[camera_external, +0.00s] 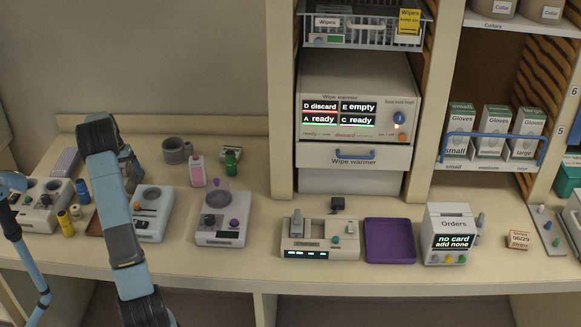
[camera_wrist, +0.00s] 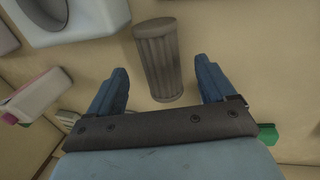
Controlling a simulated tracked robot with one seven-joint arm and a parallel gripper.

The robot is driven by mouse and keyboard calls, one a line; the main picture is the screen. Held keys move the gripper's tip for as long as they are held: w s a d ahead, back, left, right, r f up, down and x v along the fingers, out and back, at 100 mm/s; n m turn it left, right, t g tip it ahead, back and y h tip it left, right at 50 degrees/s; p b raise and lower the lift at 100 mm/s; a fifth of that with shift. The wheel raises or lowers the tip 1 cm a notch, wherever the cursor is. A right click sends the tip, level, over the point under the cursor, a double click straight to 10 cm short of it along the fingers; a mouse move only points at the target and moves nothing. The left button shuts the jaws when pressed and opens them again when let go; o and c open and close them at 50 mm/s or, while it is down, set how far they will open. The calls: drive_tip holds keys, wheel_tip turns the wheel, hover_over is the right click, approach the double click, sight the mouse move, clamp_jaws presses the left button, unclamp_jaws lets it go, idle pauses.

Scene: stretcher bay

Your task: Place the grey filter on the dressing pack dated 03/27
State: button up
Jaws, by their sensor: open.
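A grey ribbed cylinder (camera_wrist: 158,60), which looks like the grey filter, is in the upper middle of the wrist view. It lies ahead of and between the two blue fingers of my gripper (camera_wrist: 162,90), with a gap on each side. My gripper is open and empty. In the external view my gripper (camera_external: 131,168) is mostly hidden behind my arm, and I cannot make out the filter there. I cannot see a dressing pack dated 03/27. A small orange and white box (camera_external: 518,240) at the right reads "Strips 06/29".
A grey mug (camera_external: 175,150), a pink bottle (camera_external: 197,170) and a green item (camera_external: 231,162) stand at the back of the counter. Several devices line the front. A purple tray (camera_external: 390,257) is empty, left of the Orders box (camera_external: 447,212).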

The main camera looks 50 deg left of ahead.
drive_tip(key=v, duration=0.7)
drive_tip(key=shift+r, duration=0.1)
